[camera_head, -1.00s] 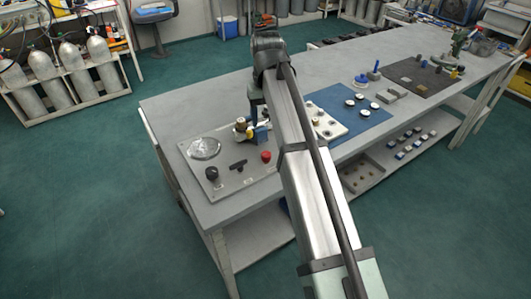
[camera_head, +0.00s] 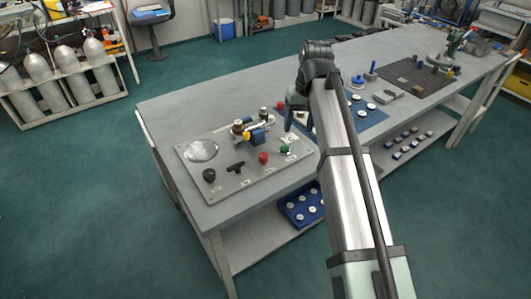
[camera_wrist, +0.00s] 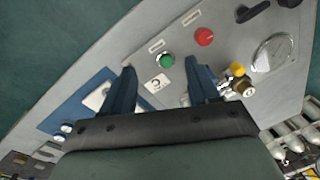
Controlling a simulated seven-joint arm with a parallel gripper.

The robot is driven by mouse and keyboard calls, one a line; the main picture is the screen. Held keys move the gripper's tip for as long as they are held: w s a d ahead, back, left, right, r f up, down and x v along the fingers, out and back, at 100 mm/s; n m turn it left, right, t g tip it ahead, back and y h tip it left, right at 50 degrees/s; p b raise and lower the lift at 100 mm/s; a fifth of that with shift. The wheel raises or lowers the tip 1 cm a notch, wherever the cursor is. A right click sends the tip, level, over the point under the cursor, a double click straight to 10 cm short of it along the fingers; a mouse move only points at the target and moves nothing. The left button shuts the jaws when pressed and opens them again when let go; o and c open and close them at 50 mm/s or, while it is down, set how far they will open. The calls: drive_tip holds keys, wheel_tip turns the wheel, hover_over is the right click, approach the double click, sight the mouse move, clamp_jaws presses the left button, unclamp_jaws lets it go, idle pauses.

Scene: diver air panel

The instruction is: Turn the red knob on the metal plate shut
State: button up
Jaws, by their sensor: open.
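The metal plate (camera_head: 225,188) lies on the workbench and carries a row of controls. The red knob (camera_head: 263,158) sits between a black T-handle (camera_head: 236,167) and a green knob (camera_head: 285,149). In the wrist view the red knob (camera_wrist: 204,36) is beyond my fingertips, up and right of the green knob (camera_wrist: 167,61). My gripper (camera_wrist: 160,66) is open and empty, its blue fingers pointing toward the plate's green-knob end. In the head view my gripper (camera_head: 292,118) is behind the green knob, partly hidden by my wrist. It is apart from the red knob.
A small red item (camera_head: 280,105) is behind. A blue mat (camera_head: 376,116) lies to the right.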

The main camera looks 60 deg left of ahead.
sight(264, 155)
drive_tip(key=s+a+f+n, duration=0.1)
drive_tip(key=s+f+n, duration=0.1)
drive_tip(key=f+n, duration=0.2)
drive_tip(key=s+a+f+n+g+y, duration=0.1)
drive_tip(key=s+a+f+n, duration=0.1)
drive_tip(key=s+f+n, duration=0.1)
drive_tip(key=s+a+f+n+g+y, duration=0.1)
drive_tip(key=s+a+f+n, duration=0.1)
drive_tip(key=f+n, duration=0.3)
drive_tip(key=shift+s+a+n, duration=0.15)
drive_tip(key=shift+s+n, duration=0.05)
drive_tip(key=shift+n, duration=0.4)
drive_tip(key=shift+s+a+n, duration=0.1)
drive_tip(key=shift+s+n, duration=0.1)
drive_tip(key=shift+n, duration=0.4)
drive_tip(key=shift+c, duration=0.2)
drive_tip(key=c, duration=1)
drive_tip(key=shift+y, duration=0.3)
